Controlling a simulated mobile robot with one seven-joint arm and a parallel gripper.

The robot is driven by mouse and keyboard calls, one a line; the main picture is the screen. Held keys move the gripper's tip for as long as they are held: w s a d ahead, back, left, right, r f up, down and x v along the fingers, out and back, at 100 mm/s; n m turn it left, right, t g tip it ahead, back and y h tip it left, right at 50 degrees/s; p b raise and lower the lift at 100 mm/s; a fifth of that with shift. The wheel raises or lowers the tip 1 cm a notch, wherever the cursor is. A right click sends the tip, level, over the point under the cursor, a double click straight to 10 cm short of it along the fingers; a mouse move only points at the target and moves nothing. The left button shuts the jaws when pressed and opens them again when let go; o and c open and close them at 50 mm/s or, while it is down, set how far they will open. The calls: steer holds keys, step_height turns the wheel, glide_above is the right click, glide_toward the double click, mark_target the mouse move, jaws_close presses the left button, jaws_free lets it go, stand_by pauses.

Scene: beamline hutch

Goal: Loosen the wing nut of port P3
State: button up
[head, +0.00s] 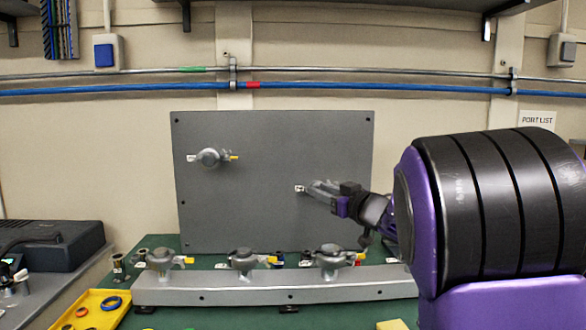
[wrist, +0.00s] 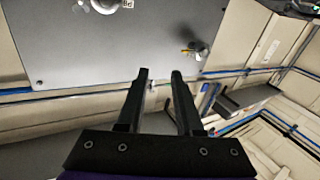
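A grey upright panel (head: 275,225) carries one clamp port (head: 210,157) at its upper left, with a white label on its left and a yellow tip on its right. A second panel port (head: 322,187) is partly covered by my gripper (head: 338,194), with a white label at its left. No label in the head view is legible, so I cannot tell which port is P3. In the wrist view my gripper (wrist: 160,73) is open, with nothing between its fingers. One port (wrist: 105,5) is cut by the top edge beside a label starting with P; another port (wrist: 197,50) is beyond the right finger.
A metal rail (head: 220,288) on the green bench carries several ports with yellow tips. A yellow tray (head: 95,312) with rings is at front left, beside a dark device (head: 50,248). Pipes (head: 140,88) cross the wall. My arm covers the right side.

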steer(key=a+r+n+y+b, duration=0.1)
steer(key=a+r+n, duration=0.2)
steer(key=a+r, duration=0.3)
steer(key=shift+w+a+r+n+y, duration=0.15)
steer(key=shift+a+r+n+y, duration=0.15)
steer(key=shift+a+n, duration=0.15)
